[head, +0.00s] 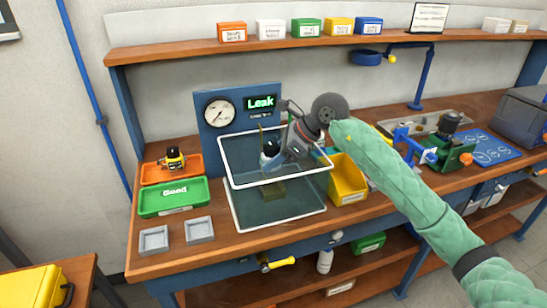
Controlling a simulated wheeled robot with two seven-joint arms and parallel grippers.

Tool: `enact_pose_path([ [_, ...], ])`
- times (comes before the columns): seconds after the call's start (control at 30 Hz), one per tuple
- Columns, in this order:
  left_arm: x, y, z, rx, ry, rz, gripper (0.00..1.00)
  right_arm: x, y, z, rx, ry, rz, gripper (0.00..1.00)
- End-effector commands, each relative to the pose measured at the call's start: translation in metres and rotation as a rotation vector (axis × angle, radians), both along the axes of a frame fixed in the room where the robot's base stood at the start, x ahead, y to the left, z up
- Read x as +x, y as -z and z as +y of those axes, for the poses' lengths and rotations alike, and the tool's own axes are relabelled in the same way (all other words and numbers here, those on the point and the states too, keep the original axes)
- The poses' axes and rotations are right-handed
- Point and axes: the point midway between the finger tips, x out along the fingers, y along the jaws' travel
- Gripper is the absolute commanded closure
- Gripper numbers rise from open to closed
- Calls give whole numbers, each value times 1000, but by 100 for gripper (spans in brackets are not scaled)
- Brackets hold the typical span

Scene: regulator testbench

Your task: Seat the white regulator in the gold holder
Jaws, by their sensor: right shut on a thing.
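My right gripper (284,152) reaches in from the right over the clear tank (234,160). It is shut on the white regulator (269,149), a small white body with a dark top, partly hidden by the gripper. The regulator shows at the height of the tank's upper rim. My left gripper is not in view.
A blue panel (208,145) behind the tank has a gauge and a display reading "Leak". Left are an orange tray (150,177) holding a yellow-and-black part, a green "Good" tray (150,207) and two grey trays. A yellow bin (345,185) stands close right of the tank.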

Motion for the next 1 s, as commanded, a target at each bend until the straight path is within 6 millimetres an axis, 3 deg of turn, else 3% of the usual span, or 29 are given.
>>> enact_pose_path([
  [1.0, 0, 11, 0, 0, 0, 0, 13, 0, 8, 0, 0, 0, -1, 92],
])
